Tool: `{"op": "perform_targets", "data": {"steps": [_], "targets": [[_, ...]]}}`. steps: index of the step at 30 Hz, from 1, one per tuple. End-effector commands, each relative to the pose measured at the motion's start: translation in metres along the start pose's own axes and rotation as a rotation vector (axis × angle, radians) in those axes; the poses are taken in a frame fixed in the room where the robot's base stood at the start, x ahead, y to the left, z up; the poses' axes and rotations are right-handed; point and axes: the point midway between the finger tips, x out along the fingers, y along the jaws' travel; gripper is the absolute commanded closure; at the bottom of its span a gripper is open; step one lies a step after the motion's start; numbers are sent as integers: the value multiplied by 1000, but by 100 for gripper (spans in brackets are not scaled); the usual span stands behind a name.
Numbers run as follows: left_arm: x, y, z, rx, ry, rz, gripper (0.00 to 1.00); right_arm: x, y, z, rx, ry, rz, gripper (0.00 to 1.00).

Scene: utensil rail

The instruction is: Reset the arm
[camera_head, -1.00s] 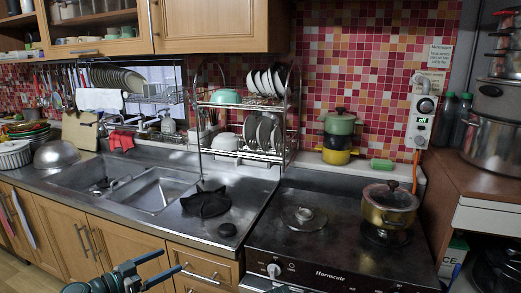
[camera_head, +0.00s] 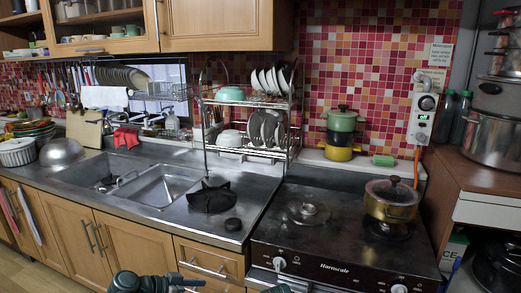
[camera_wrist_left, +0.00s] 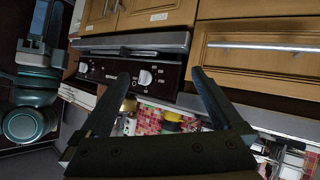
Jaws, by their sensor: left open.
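My left gripper (camera_wrist_left: 160,75) is open in the left wrist view, with its two dark fingers spread and nothing between them. In the head view my left arm shows low at the bottom edge, in front of the drawers below the counter, and the gripper is clear of the counter top. A small teal part of mine also shows at the bottom edge, in front of the stove. Teal links of mine fill the left side of the wrist view. I do not make out the right gripper's jaws.
The stove (camera_head: 330,250) bears a lidded pot (camera_head: 391,203) at its right. A dish rack (camera_head: 247,155) stands at the back. Cabinet drawers (camera_head: 208,262) are close to my left arm.

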Motion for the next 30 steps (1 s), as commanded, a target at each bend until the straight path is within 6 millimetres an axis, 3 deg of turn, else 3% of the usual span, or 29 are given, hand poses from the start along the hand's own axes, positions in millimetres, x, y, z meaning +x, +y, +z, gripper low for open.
{"op": "perform_targets", "data": {"steps": [7, 12, 15, 24, 30], "targets": [[61, 65, 60, -153, -430, 14, 0, 0, 0, 0, 0, 0, 0, 50], [76, 99, 101, -241, -731, -133, 0, 0, 0, 0, 0, 0, 0, 50], [76, 110, 115, -266, -841, -243, 0, 0, 0, 0, 0, 0, 0, 50], [68, 128, 131, -285, -996, -569, 0, 0, 0, 0, 0, 0, 0, 50], [44, 137, 94, -294, -995, -582, 0, -45, 4, 3, 0, 0, 0, 50]]}}
